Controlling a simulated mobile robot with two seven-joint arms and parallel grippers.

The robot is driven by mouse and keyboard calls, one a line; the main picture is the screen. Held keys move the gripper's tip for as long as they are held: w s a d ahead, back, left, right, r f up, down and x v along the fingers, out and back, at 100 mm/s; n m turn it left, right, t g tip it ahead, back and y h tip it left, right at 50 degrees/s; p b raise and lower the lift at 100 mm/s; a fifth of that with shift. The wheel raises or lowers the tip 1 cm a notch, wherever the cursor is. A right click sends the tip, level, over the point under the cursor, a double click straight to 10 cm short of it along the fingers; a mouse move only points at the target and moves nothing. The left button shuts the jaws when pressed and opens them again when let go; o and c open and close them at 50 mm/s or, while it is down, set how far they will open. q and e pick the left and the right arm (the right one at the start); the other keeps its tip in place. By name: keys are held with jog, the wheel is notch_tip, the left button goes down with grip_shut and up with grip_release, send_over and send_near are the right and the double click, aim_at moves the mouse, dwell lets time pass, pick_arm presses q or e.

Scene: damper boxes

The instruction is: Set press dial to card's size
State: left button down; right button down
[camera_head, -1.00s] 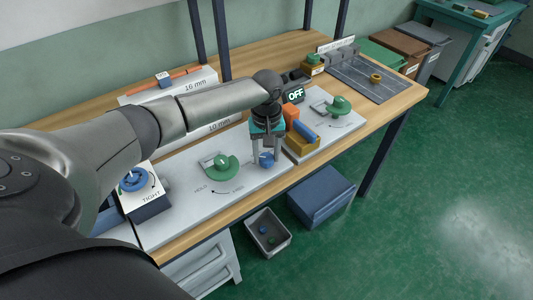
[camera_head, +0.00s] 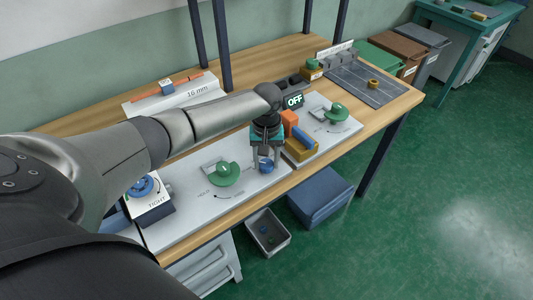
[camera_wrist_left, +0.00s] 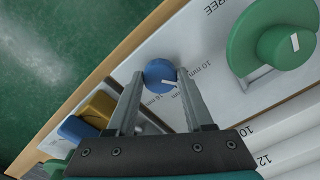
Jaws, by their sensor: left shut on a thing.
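The blue press dial (camera_head: 266,163) sits near the front edge of the white panel (camera_head: 236,207). My left gripper (camera_head: 262,163) points down with its fingers on either side of the dial, shut on it. I cannot make out a size card for certain. My right gripper is not in view.
A green dial (camera_head: 223,174) sits left of the blue dial, and another green dial (camera_head: 336,112) to the right. Orange, blue and yellow blocks (camera_head: 300,150) stand close by on the right. A white board (camera_head: 180,100) marked "16 mm" and an "OFF" display (camera_head: 294,101) are behind.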

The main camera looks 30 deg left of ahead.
pick_arm(q)
jog(key=m+p, duration=0.1)
jog(key=p, duration=0.1)
jog(key=shift+r+m+p, duration=0.2)
jog(key=shift+m+p, duration=0.2)
jog(key=shift+f+m+p, duration=0.1)
jog(key=shift+m+p, duration=0.65)
jog(key=shift+m, duration=0.45)
jog(key=m+p, duration=0.1)
jog(key=m, duration=0.4)
jog(key=shift+f+m, duration=0.1)
jog(key=shift+m, duration=0.2)
jog(key=m, duration=0.3)
jog(key=shift+m+p, duration=0.3)
jog(key=shift+m, duration=1.4)
jog(key=shift+c, duration=1.4)
grip_release()
